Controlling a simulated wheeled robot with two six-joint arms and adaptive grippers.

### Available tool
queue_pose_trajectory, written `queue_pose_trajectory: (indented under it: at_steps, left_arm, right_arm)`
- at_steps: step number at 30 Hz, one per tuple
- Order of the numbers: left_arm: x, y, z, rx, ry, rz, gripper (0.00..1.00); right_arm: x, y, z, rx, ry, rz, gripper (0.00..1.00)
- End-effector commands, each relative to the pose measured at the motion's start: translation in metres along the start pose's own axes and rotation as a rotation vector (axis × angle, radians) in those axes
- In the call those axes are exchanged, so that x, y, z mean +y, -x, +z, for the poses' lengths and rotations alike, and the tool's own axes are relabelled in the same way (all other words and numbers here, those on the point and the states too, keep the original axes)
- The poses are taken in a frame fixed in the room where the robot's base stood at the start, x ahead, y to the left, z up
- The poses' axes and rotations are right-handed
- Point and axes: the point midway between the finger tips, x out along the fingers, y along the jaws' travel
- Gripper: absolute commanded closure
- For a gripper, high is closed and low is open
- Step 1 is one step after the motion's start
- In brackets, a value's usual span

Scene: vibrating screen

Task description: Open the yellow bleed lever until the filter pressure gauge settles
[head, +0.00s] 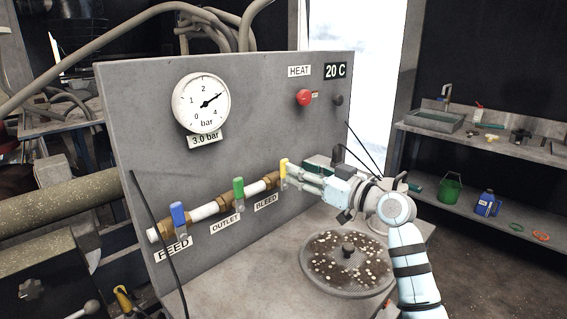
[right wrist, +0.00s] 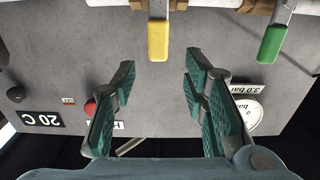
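The yellow bleed lever (head: 283,167) stands upright on the pipe above the BLEED label. In the right wrist view, which is upside down, the yellow lever (right wrist: 158,40) lies just beyond the gap between my fingers. My right gripper (head: 295,172) is at the lever in the head view. In the right wrist view its fingers (right wrist: 159,75) are spread apart with nothing held between them. The round pressure gauge (head: 201,102) has its needle near 3, and its label (head: 204,140) reads 3.0 bar. My left gripper is not in view.
A blue feed lever (head: 178,214) and a green outlet lever (head: 238,188) stand on the same pipe to the left. A red button (head: 304,97) is higher on the panel. A round screen with pale bits (head: 348,286) lies below my right arm. Cables hang before the panel.

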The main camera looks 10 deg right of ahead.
Motion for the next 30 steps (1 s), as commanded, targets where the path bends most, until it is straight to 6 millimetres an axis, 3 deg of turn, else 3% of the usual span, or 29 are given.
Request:
queue_pose_trajectory:
  at_steps: [3, 7, 12, 18, 20, 26, 30]
  left_arm:
    - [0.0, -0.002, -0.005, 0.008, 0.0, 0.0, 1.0]
    - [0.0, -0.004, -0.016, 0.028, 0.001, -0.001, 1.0]
    - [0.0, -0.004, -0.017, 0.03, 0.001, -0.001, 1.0]
    - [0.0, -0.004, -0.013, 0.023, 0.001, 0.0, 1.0]
    - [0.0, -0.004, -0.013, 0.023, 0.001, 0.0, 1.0]
    - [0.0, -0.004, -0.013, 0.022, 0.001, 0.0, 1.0]
    - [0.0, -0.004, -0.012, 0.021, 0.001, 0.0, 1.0]
  right_arm:
    - [-0.002, -0.03, 0.0, 0.001, -0.004, -0.004, 0.6]
    - [-0.002, -0.052, 0.0, 0.0, -0.002, -0.004, 0.6]
    - [-0.003, -0.065, 0.001, -0.002, 0.001, -0.005, 0.6]
    - [-0.003, -0.065, 0.001, -0.002, 0.001, -0.005, 0.6]
    - [-0.003, -0.065, 0.001, -0.002, 0.001, -0.005, 0.66]
    - [-0.003, -0.065, 0.001, -0.001, 0.001, -0.005, 0.98]
    - [-0.003, -0.065, 0.001, -0.001, 0.001, -0.005, 1.0]
